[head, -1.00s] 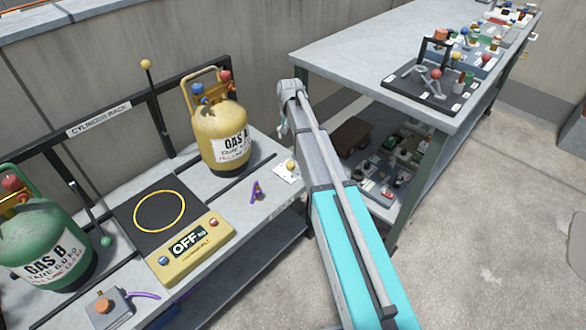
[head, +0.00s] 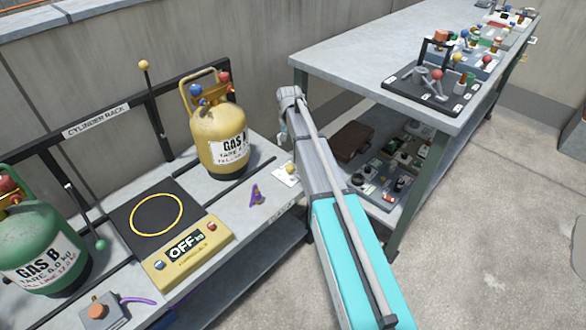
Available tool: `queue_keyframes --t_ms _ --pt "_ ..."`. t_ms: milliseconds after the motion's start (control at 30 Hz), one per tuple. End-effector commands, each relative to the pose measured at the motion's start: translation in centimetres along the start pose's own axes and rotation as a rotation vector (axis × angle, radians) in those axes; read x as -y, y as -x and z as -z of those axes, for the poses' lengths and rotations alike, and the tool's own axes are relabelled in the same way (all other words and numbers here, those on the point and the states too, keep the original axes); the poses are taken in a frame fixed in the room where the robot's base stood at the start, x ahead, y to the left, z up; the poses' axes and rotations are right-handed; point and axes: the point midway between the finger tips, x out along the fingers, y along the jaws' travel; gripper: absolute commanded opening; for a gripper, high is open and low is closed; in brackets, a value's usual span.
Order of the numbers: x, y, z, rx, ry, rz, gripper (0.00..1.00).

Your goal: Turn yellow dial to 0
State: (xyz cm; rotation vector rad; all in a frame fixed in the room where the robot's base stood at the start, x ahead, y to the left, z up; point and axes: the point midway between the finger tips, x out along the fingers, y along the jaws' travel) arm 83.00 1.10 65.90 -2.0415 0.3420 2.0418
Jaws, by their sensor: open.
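A small yellow knob (head: 290,168), which looks like the yellow dial, sits on a white plate (head: 283,180) near the right end of the cylinder bench. It is too small here to read any marks or its setting. My arm passes just to the right of the plate, and its upper joint stands above and behind the knob. My gripper cannot be made out in this view; the end of the arm is hidden or lost behind its own links.
A yellow GAS A cylinder (head: 217,135) and a green GAS B cylinder (head: 45,245) stand on the bench. A scale (head: 187,252) reads OFF. A purple item (head: 257,195) lies left of the plate. A grey table (head: 375,55) with fixtures is at right, with a loaded lower shelf.

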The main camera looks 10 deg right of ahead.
Motion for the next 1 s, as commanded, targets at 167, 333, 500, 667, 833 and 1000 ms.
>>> queue_keyframes --t_ms 167,333,500,667,833,1000 --pt "0.0 -1.9 0.0 0.0 0.0 0.0 0.84" --pt "0.1 -3.2 0.0 0.0 0.001 0.0 0.84" --pt "0.1 -4.5 0.0 0.0 0.001 0.0 0.84" --pt "0.1 -5.8 0.0 0.0 0.001 0.0 0.84" --pt "0.1 -7.1 0.0 0.0 0.001 0.0 0.84" --pt "0.1 -8.4 0.0 0.0 0.001 0.0 0.84"
